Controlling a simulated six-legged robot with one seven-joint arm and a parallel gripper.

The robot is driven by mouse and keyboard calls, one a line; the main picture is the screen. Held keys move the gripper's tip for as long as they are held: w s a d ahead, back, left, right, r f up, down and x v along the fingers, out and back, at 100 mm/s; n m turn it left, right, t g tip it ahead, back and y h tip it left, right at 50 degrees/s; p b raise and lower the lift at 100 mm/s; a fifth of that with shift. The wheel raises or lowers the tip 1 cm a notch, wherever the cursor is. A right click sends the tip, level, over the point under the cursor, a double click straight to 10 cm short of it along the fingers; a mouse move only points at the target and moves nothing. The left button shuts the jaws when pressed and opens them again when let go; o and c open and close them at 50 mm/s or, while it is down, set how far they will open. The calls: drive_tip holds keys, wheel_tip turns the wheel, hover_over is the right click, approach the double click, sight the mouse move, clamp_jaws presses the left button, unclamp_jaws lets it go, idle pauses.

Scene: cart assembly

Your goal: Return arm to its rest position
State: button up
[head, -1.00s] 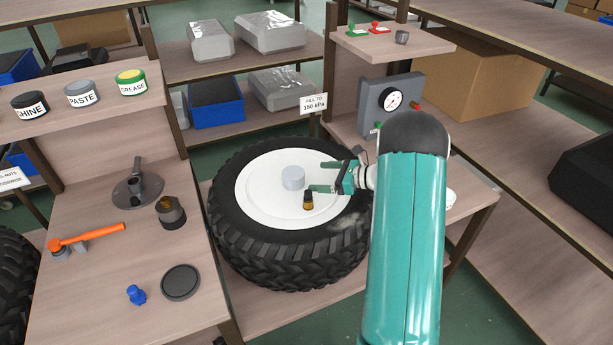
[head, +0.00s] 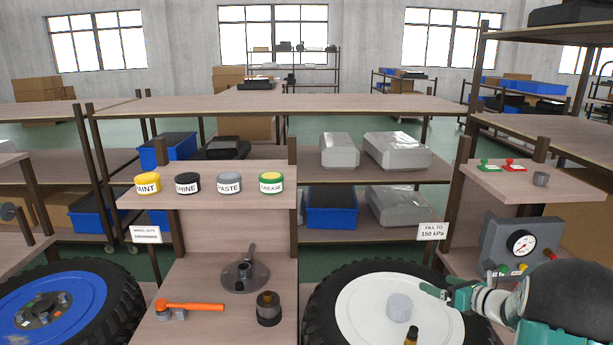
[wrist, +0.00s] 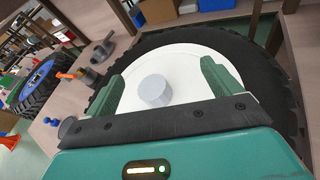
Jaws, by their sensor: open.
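My gripper (head: 436,291) is open and empty at the right edge of a white-centred wheel (head: 364,316). In the wrist view its two green fingers (wrist: 163,84) stand wide apart, with the wheel's white disc (wrist: 188,66) and pale grey hub (wrist: 155,91) showing between and beyond them. Nothing is between the fingers. My arm reaches in from the lower right of the head view. A small dark bottle with an amber body (head: 411,337) is on the disc, cut by the picture's lower edge.
A gauge box (head: 522,243) stands right of the wheel, close to my arm. A blue-centred wheel (head: 52,308) is further left. Shelving stands behind.

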wheel_tip(320, 180, up, 11)
drive_tip(key=a+m+t+h, duration=0.2)
drive_tip(key=m+h, duration=0.3)
drive_tip(key=m, duration=0.4)
drive_tip(key=s+a+r+m+g+h, duration=0.2)
drive_tip(key=s+a+r+m+h, duration=0.4)
drive_tip(key=m, duration=0.6)
drive_tip(key=s+a+f+m+g+y, duration=0.1)
drive_tip(key=s+a+m+g, duration=0.1)
drive_tip(key=s+a+m, duration=0.3)
drive_tip(key=s+a+f+m+g+y, duration=0.2)
drive_tip(key=s+a+m, duration=0.2)
drive_tip(key=s, duration=1)
drive_tip(key=s+a+f+m+g+y, duration=0.1)
drive_tip(key=s+a+m+g, duration=0.2)
drive_tip(key=s+m, duration=0.6)
drive_tip(key=a, duration=0.2)
drive_tip(key=shift+s+a+f, duration=0.15)
drive_tip(key=shift+s+a, duration=0.1)
drive_tip(key=shift+a, duration=0.1)
